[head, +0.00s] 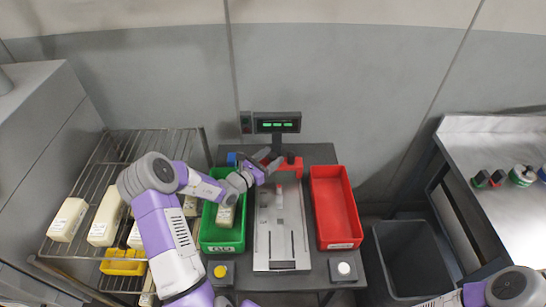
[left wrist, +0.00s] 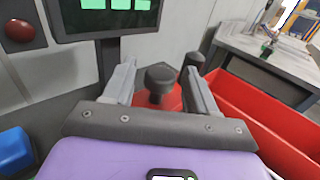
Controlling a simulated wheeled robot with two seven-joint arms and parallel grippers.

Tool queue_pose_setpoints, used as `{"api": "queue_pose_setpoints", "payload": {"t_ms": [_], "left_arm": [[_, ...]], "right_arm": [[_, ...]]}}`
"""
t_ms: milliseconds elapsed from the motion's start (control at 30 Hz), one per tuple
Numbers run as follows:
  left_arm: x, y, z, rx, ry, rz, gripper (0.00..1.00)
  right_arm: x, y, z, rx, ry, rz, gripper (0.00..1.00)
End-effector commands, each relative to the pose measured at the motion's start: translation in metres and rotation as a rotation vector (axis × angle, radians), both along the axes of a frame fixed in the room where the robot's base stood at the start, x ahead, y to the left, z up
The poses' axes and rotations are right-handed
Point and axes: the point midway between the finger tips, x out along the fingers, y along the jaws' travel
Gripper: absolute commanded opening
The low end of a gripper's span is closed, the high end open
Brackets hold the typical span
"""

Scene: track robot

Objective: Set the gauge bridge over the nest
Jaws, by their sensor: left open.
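The red gauge bridge (head: 294,167) stands at the back of the metal fixture plate (head: 275,262). In the left wrist view its red body (left wrist: 172,101) shows below a dark knob (left wrist: 160,78). My left gripper (head: 272,158) is open at the bridge, and in the left wrist view the knob shows between its two fingers (left wrist: 160,70). I cannot tell whether the fingers touch it. The nest appears to be on the plate in front of the bridge, by a small pale pink piece (head: 279,200). My right gripper is out of view.
A green bin (head: 209,238) holding a pale block stands left of the plate, and a red bin (head: 335,205) right. A display (head: 277,124) stands behind. A yellow button (head: 220,271) and a white button (head: 344,268) sit at the front. A wire rack (head: 120,150) is left.

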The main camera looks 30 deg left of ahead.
Motion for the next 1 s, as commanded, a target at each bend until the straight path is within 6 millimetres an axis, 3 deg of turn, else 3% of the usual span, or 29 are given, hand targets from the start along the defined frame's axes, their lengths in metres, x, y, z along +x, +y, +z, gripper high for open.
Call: {"api": "queue_pose_setpoints", "payload": {"t_ms": [133,400,800,1000], "left_arm": [[0.0105,-0.0032,-0.0003,-0.001,0.0,-0.001,0.57],[0.0121,-0.0033,-0.0002,-0.001,0.001,0.0,0.57],[0.0119,-0.0033,0.0002,-0.001,0.0,0.0,0.0],[0.0118,-0.0044,0.0006,-0.001,-0.001,-0.002,0.0]], "right_arm": [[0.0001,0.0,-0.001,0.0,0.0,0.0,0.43],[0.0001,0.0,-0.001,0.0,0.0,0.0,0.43],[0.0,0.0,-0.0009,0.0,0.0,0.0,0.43],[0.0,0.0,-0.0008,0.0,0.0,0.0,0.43]]}}
